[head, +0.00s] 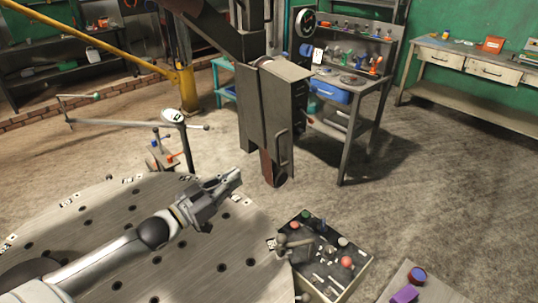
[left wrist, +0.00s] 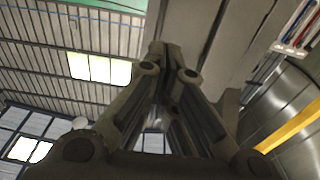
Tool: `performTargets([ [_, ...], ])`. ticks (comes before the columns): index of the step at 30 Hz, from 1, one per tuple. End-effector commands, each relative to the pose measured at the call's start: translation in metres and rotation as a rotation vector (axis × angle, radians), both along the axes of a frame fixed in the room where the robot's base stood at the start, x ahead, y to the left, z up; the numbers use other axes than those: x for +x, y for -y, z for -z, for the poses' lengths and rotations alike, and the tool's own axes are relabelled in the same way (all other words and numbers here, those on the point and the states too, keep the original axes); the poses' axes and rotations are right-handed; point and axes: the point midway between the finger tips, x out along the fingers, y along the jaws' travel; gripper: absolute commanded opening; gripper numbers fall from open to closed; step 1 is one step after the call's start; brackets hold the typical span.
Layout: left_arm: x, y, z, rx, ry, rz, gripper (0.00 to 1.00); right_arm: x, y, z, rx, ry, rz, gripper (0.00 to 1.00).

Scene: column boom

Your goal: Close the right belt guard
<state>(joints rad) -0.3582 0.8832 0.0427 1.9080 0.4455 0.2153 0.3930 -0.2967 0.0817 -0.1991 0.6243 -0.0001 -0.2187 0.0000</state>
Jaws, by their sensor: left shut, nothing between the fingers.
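A grey belt guard (head: 257,112) with a bar handle (head: 281,146) hangs at the lower end of the dark boom (head: 226,34). It appears to stand out from the boom, whose rounded lower end (head: 280,178) shows below it. Its hinge and exact opening angle are not clear. My left gripper (head: 237,177) is shut and empty, below and left of the guard and apart from it. In the left wrist view, the closed fingers (left wrist: 166,55) point up toward a plain grey surface (left wrist: 205,40), perhaps the guard. My right gripper is out of view.
A round perforated table (head: 140,235) lies under my left arm. A jointed stand (head: 180,125) is left of the boom. A workbench (head: 350,90) stands behind the guard. Floor at right is open.

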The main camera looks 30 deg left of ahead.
Motion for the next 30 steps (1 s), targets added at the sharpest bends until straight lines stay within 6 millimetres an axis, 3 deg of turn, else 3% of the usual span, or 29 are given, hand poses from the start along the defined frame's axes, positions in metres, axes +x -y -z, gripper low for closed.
performTargets([
  [11,0.042,0.013,-0.008,-0.001,0.004,0.000,0.00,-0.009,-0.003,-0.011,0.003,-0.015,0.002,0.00],
  [30,0.118,0.038,-0.014,-0.001,0.001,-0.001,0.00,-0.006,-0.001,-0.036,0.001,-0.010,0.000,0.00],
])
